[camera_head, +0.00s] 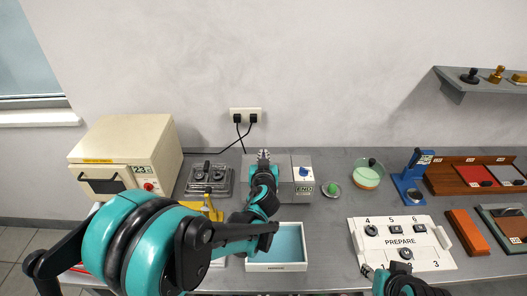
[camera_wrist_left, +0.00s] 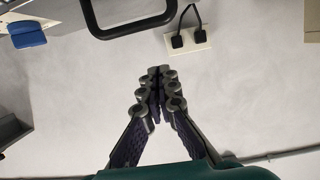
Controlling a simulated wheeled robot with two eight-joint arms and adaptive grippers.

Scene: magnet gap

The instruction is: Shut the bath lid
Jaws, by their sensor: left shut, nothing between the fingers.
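The bath looks to be the grey box (camera_head: 302,178) with a blue knob and an END label, at the back of the bench in the head view. My left arm covers much of it, so I cannot tell the lid's angle there. My left gripper (camera_head: 263,155) is at the box's back edge, shut and empty. In the left wrist view its fingers (camera_wrist_left: 157,85) meet in front of the wall. A black handle (camera_wrist_left: 130,32) and the blue knob (camera_wrist_left: 28,33) show at that view's top, apart from the fingers. Part of my right arm shows at the bottom.
A white tray (camera_head: 277,267) stands in front of the bath. A cream oven (camera_head: 128,155) and a grey device (camera_head: 208,180) are on the left. A green-lidded dish (camera_head: 367,175), blue stand (camera_head: 408,183) and PREPARE board (camera_head: 400,242) are on the right. A wall socket (camera_head: 245,114) is behind.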

